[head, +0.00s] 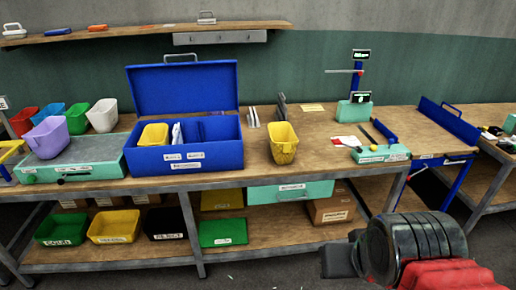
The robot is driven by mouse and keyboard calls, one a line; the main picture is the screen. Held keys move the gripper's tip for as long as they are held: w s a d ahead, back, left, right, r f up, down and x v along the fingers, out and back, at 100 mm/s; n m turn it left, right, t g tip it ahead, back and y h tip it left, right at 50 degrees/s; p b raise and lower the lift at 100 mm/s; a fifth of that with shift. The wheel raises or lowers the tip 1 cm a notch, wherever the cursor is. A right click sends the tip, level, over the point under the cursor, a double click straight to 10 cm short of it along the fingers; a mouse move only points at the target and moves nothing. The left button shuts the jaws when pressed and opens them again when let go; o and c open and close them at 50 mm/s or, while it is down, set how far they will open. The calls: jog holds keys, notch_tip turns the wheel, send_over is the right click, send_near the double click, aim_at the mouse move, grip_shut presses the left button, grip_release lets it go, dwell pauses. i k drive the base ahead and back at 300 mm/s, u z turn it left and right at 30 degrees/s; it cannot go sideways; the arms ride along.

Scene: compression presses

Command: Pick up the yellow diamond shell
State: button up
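A yellow tapered shell (283,143) stands on the wooden bench, just right of the blue case; its lower part looks patterned, but the pattern is too small to tell surely. Another yellow shell (154,135) sits in the left part of the open blue case (185,158). Part of a third yellow piece (8,150) shows at the left edge. My gripper (338,260) is at the lower right, in front of the bench and well apart from the shells. Its fingers cannot be made out clearly, and nothing is visibly held.
Purple, red, blue, green and white shells crowd the grey press (85,160) at left. Labelled bins (115,226) fill the lower shelf. A teal device (383,153) and a scale-like stand (355,110) are at right. The bench (315,140) is clear around the standing yellow shell.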

aim_at(282, 144)
jog(key=u, duration=0.7)
jog(key=i, duration=1.65)
jog(key=u, duration=0.1)
